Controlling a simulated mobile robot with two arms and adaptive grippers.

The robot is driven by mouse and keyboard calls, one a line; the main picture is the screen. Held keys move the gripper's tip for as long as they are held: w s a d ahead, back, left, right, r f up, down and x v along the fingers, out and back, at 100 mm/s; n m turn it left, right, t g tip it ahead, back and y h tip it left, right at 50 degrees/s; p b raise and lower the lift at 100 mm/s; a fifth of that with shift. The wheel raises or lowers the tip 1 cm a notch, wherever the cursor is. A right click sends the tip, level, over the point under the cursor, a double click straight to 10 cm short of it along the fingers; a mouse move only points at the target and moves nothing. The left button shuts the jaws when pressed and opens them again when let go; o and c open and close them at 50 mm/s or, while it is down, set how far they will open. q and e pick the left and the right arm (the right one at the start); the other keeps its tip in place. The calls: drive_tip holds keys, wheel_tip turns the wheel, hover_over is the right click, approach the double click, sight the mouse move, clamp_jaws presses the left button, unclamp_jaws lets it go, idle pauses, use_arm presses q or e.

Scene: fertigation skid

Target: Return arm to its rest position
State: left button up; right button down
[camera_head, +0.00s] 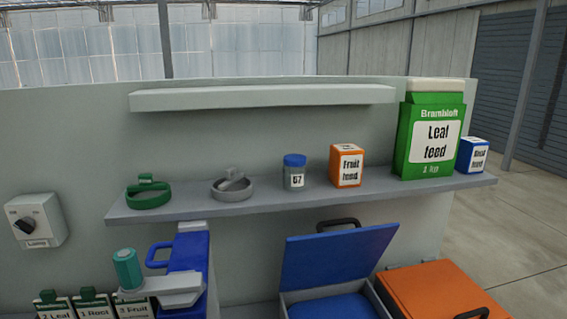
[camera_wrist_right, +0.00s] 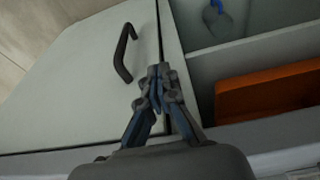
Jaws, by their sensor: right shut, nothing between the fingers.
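My right gripper (camera_wrist_right: 158,77) shows in the right wrist view, its two dark fingers brought together at the tips. It is shut and holds nothing. Behind its tips are a pale panel (camera_wrist_right: 75,75) with a dark bar handle (camera_wrist_right: 124,53) and the edge of an open compartment. I cannot tell whether the fingertips touch the panel. Neither gripper shows in the head view, and my left gripper is in no view.
The head view shows a grey shelf (camera_head: 263,200) with a jar (camera_head: 294,178) and feed packs. Below are a blue jug (camera_head: 186,257), an open blue-lidded box (camera_head: 338,258) and an orange lid (camera_head: 442,290). An orange object (camera_wrist_right: 268,92) sits in the compartment.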

drive_tip(key=s+d+f+g, duration=0.1)
drive_tip(key=s+f, duration=0.2)
drive_tip(key=f, duration=0.5)
drive_tip(key=s+f, duration=0.4)
drive_tip(key=f, duration=0.4)
drive_tip(key=s+d+f, duration=0.2)
drive_tip(key=s+f, duration=0.8)
drive_tip(key=s, duration=0.2)
drive_tip(key=shift+s+d+f+g+b, duration=0.2)
drive_tip(key=shift+s+g+b, duration=0.2)
